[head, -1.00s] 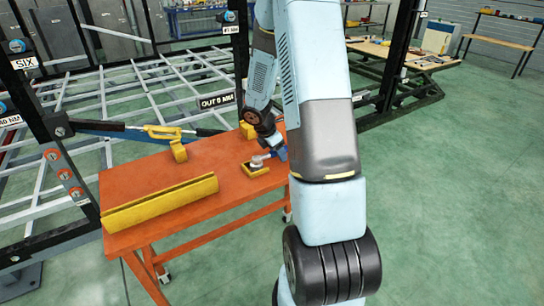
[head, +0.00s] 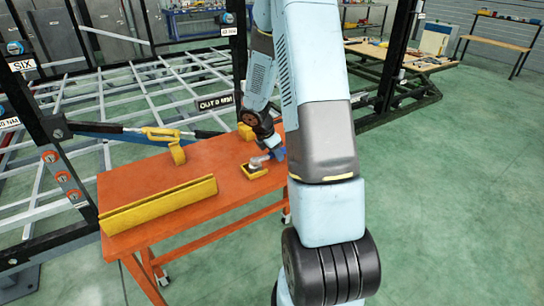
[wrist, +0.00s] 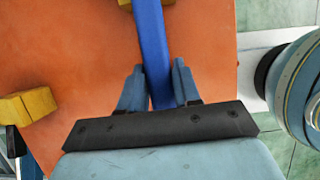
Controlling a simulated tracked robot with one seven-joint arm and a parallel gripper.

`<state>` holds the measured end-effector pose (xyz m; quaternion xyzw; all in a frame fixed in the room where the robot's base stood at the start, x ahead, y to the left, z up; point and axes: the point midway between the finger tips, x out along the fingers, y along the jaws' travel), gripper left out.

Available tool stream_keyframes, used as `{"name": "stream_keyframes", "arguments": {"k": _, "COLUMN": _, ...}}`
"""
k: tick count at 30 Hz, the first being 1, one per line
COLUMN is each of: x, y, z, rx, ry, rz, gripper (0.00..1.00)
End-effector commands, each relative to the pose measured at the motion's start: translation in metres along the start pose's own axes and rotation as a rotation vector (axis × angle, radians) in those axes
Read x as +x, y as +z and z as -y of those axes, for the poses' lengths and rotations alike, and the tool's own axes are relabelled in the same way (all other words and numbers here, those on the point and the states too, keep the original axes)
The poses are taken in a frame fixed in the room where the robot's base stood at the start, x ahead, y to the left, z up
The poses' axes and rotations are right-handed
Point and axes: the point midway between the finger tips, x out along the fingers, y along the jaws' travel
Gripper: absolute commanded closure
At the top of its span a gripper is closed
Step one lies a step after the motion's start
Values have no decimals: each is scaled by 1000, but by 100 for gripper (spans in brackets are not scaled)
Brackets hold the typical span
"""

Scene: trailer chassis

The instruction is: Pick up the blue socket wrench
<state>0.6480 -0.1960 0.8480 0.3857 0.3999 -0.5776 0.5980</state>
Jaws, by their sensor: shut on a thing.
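The blue socket wrench (wrist: 152,40) runs up the wrist view as a straight blue bar. My gripper (wrist: 158,76) has a finger on each side of the bar and is shut on it. The bar's far end runs out of the top of the wrist view. In the head view my gripper (head: 277,154) is low over the right part of the orange table (head: 215,158), partly hidden by my arm. A grey piece (head: 259,160) shows beside it above a small yellow holder (head: 254,172); I cannot tell whether they touch.
A long yellow angled bar (head: 160,205) lies along the table's front left. A yellow bracket (head: 177,153) stands at the back edge, and a yellow block (head: 246,131) is near my gripper. The grey trailer frame (head: 120,95) is behind the table. The table's middle is clear.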

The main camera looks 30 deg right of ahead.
Motion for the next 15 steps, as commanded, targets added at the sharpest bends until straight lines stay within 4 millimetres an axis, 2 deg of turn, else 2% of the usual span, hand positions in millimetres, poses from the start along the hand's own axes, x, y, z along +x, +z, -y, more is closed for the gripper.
{"name": "stream_keyframes", "arguments": {"k": 7, "x": -16, "y": 7, "z": -1, "rx": 3, "ry": 4, "rz": 1, "gripper": 100}}
{"name": "stream_keyframes", "arguments": {"k": 10, "x": -32, "y": 13, "z": -1, "rx": 3, "ry": 5, "rz": 2, "gripper": 100}}
{"name": "stream_keyframes", "arguments": {"k": 15, "x": -67, "y": 3, "z": 11, "rx": 1, "ry": 6, "rz": 2, "gripper": 100}}
